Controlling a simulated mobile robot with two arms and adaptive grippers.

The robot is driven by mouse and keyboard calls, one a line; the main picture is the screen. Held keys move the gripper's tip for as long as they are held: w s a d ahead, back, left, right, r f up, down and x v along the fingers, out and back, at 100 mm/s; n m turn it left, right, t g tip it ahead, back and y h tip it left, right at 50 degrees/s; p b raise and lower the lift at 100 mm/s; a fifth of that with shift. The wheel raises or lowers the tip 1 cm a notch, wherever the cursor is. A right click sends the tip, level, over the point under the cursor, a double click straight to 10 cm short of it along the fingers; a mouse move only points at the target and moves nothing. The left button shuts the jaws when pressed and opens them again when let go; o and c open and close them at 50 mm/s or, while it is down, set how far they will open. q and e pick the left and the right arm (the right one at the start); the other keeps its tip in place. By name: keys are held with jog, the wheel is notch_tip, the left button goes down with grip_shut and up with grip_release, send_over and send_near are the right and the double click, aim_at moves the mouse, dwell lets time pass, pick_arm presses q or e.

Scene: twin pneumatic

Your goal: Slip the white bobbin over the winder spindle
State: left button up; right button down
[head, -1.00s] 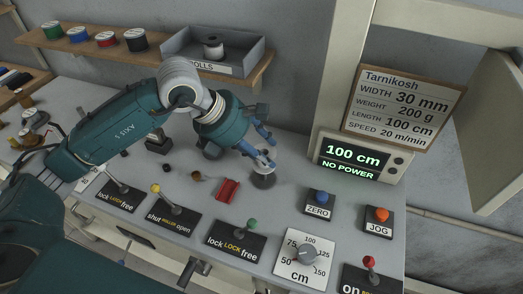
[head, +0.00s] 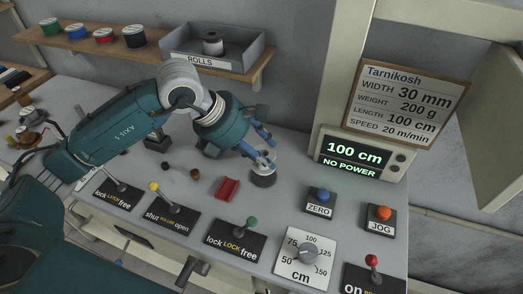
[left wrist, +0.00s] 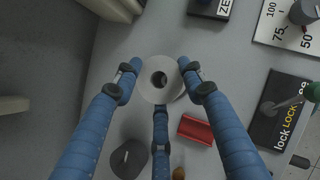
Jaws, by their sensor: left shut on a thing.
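My left gripper (head: 262,157) is shut on the white bobbin. In the left wrist view its blue fingers (left wrist: 161,85) close around the pale bobbin (left wrist: 154,65), whose centre hole looks dark. My right gripper is not in view.
ZERO (head: 320,201) and JOG (head: 380,217) buttons, a cm dial (head: 305,254) and several levers line the front. The display (head: 355,157) reads 100 cm, NO POWER. A ROLLS tray (head: 258,58) is on the shelf behind.

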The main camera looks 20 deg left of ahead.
pick_arm(q)
jog(key=shift+f+b, duration=2)
jog(key=shift+f, duration=0.15)
jog(key=o, duration=1)
jog(key=v, duration=1.2)
jog(key=shift+w+r, duration=0.1)
